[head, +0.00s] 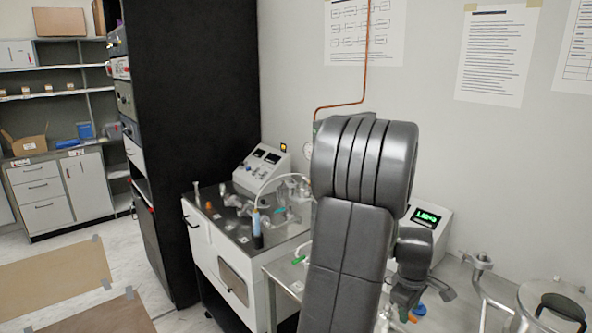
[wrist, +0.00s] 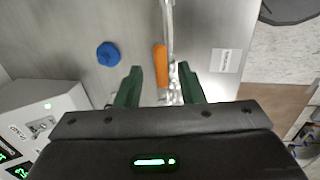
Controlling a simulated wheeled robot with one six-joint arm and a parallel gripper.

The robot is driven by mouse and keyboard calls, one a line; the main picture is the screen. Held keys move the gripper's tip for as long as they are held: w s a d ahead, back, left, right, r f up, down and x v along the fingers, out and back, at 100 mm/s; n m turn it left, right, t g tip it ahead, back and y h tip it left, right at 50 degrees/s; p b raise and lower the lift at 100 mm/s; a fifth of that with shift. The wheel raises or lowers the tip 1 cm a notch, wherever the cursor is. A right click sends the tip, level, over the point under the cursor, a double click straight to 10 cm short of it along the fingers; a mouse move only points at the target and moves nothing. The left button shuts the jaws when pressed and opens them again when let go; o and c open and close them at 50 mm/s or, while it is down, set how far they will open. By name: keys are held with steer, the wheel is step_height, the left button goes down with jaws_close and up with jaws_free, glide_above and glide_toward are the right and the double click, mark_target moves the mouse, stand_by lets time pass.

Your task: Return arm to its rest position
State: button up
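My arm (head: 350,220) rises large and dark grey in the middle of the head view, bent at the top. My gripper (wrist: 160,72) shows two green fingers spread apart in the wrist view. Between and beyond them are an orange handle (wrist: 160,65) and a shiny metal or clear tube (wrist: 169,40) over a steel surface. Neither finger visibly grips them; their exact distance from the fingers cannot be told. In the head view the fingers are mostly hidden behind my arm.
A blue knob (wrist: 108,54) lies left of the fingers. A display box (head: 428,228) stands behind my arm; metal pipe fittings (head: 481,262) are at right. A steel-topped cart (head: 215,240) with glassware is at left, beside a black rack (head: 195,130). Floor mats (head: 55,277) lie front left.

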steer(key=shift+f, duration=0.5)
steer(key=shift+r, duration=0.1)
steer(key=shift+r, duration=0.1)
step_height(320, 180, up, 14)
steer(key=s+a+b, duration=0.1)
steer(key=s+a, duration=0.1)
steer(key=f, duration=0.4)
steer(key=w+d+f, duration=0.1)
steer(key=f, duration=0.4)
steer(key=w+d+f+p, duration=0.1)
steer(key=f, duration=0.4)
steer(key=shift+f, duration=0.25)
steer(key=shift+s+a+m, duration=0.2)
steer(key=shift+a+m, duration=0.2)
steer(key=shift+m, duration=0.6)
steer(key=shift+s+r, duration=0.1)
steer(key=shift+r, duration=0.1)
